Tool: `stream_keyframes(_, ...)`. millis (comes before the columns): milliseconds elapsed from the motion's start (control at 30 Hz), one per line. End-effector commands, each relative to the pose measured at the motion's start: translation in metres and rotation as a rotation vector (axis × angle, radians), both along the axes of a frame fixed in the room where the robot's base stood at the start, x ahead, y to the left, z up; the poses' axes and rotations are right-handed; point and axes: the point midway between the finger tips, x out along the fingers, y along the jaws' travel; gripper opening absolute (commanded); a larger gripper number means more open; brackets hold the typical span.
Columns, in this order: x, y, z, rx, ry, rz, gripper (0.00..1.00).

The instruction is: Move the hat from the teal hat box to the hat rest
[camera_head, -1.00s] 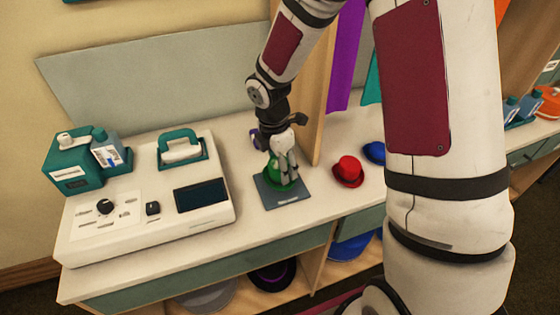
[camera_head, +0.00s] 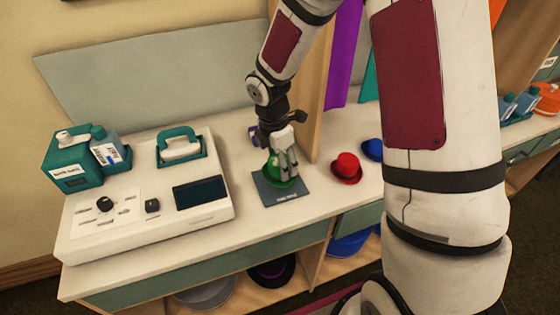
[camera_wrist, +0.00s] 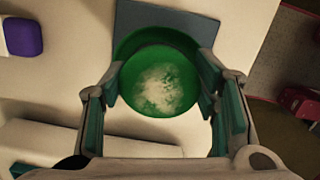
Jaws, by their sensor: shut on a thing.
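A green hat (camera_head: 277,184) is at the blue-grey square plate (camera_head: 296,201) on the white counter. The small print on the plate's front edge is too small to read. My gripper (camera_head: 285,170) points down and is shut on the hat. In the wrist view, the hat's round crown (camera_wrist: 160,85) lies between the two fingers of my gripper (camera_wrist: 163,82), and its brim shows beyond, over the plate (camera_wrist: 195,18). I cannot tell whether the brim touches the plate. No teal hat box can be made out with certainty.
A red hat (camera_head: 346,168) and a blue hat (camera_head: 372,149) stand right of the plate, past a wooden divider (camera_head: 312,110). A white console (camera_head: 150,215) with teal containers (camera_head: 72,165) is at the left. More hats lie on the shelf below.

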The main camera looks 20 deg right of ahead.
Motion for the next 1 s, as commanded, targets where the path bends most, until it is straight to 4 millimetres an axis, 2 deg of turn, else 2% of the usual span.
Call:
stream_keyframes(333,0.0,0.0,-0.002,0.0,0.0,0.0,0.38)
stream_keyframes(1000,0.0,0.0,-0.018,0.0,0.0,0.001,0.38)
